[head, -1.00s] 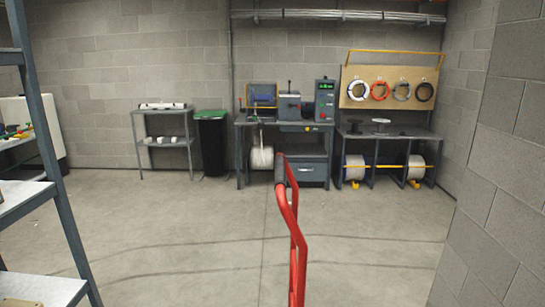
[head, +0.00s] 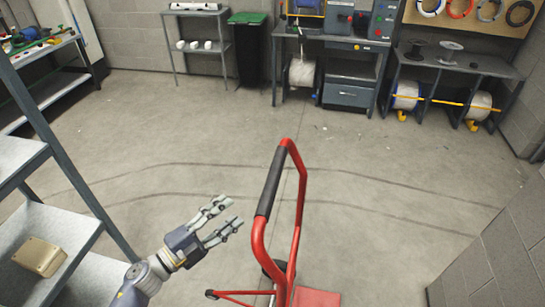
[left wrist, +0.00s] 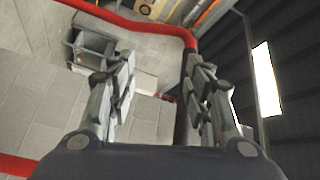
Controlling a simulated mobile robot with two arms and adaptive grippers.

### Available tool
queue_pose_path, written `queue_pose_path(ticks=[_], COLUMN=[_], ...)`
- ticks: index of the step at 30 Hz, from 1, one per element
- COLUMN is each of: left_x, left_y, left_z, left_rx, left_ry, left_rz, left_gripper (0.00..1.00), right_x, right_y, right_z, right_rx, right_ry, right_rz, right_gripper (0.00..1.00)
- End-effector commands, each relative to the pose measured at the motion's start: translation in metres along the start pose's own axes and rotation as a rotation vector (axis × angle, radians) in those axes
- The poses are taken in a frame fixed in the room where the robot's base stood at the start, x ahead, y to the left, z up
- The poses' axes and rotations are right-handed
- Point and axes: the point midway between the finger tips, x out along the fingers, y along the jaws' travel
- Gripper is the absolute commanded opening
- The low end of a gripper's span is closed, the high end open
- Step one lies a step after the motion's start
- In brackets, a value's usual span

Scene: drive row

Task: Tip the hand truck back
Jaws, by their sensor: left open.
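The red hand truck (head: 301,180) stands in the middle of the head view, its frame rising from a red base plate (head: 316,297) at the bottom edge. A black grip (head: 270,183) covers part of its top handle. My left gripper (head: 233,214) is open and empty, just left of the handle, fingers pointing towards it, apart from it. In the left wrist view, the gripper (left wrist: 160,72) shows two spread fingers. The red tube (left wrist: 150,28) crosses beyond them, and the dark grip (left wrist: 183,105) shows partly behind the right finger. My right gripper is out of view.
A grey shelf (head: 80,232) with a tan box (head: 40,256) stands close on the left. A block wall (head: 500,250) is close on the right. Workbenches (head: 345,72) and a green-lidded bin (head: 248,55) line the back. The floor (head: 190,130) between is clear.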

Motion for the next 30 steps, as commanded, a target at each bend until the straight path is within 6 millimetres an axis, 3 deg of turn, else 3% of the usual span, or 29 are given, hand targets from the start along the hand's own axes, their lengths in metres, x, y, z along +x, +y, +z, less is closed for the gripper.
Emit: queue_pose_path(ticks=[1, 6, 11, 24, 30], left_x=[0.006, 0.013, 0.028, 0.104, 0.117], left_y=[-0.03, -0.059, -0.063, -0.059, -0.057], left_z=[-0.024, -0.06, -0.068, -0.081, -0.083], left_rx=[0.068, 0.192, 0.207, 0.203, 0.205], left_ry=[0.063, 0.179, 0.193, 0.19, 0.19], left_rz=[0.003, 0.017, 0.017, 0.017, 0.018], left_gripper=[0.46, 0.46, 0.46, 0.46, 0.46], right_x=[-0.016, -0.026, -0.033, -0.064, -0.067], right_y=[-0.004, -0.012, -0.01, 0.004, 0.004], right_z=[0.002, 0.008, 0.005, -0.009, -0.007], right_rx=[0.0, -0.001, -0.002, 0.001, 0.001], right_ry=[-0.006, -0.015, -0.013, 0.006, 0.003], right_rz=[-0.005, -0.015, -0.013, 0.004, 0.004], right_gripper=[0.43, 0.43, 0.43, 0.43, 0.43])
